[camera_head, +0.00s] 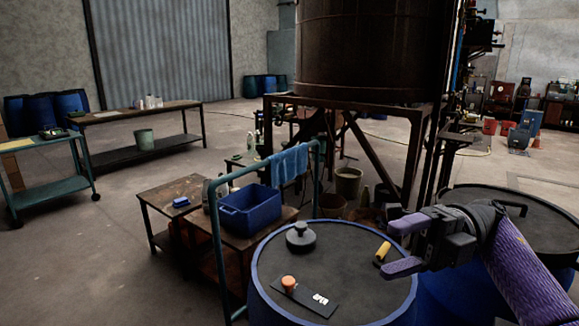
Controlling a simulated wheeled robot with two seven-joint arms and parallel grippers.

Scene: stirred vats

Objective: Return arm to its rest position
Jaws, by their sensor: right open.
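My right gripper (392,246) comes in from the right and is held above the right part of a blue drum's dark lid (330,245). My left gripper is not in view.
On the lid are a dark round knob-like object (300,237), an orange-topped item (288,282) and a black plate (306,296). A second drum (530,225) stands behind my right arm. A blue tub (249,210) and towel (289,165) are left. Open floor lies at far left.

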